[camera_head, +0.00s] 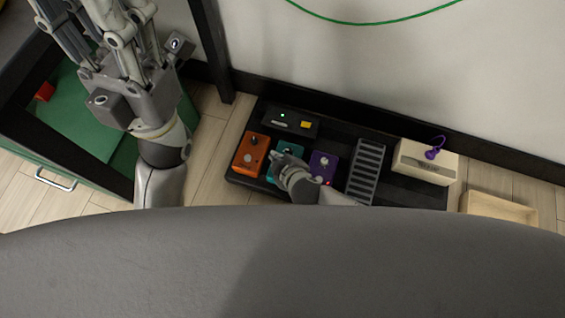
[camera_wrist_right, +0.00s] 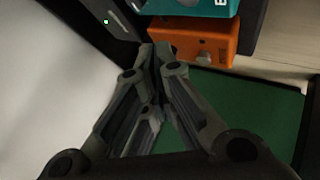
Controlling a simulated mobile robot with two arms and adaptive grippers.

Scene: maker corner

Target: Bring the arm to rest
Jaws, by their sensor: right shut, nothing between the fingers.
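My right gripper (camera_head: 279,160) is low over the pedal board, its arm entering from below. It is shut and empty, beside or over the teal pedal (camera_head: 290,149), partly hiding it; I cannot tell whether they touch. Its closed fingers (camera_wrist_right: 155,55) show in the right wrist view, with the orange pedal (camera_wrist_right: 195,38) behind the tips and the teal pedal (camera_wrist_right: 190,7) at the top edge. My left gripper (camera_head: 95,30) is large at the upper left, pointing upward. Its fingertips are cut off by the picture edge, so its opening is unclear.
The black pedal board (camera_head: 400,190) carries an orange pedal (camera_head: 250,152), a purple pedal (camera_head: 322,166), a ridged grey pedal (camera_head: 366,170) and a cream box (camera_head: 425,162). A wooden tray (camera_head: 500,208) is right. A green cabinet (camera_head: 75,130) is left. The wall (camera_head: 400,70) is behind.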

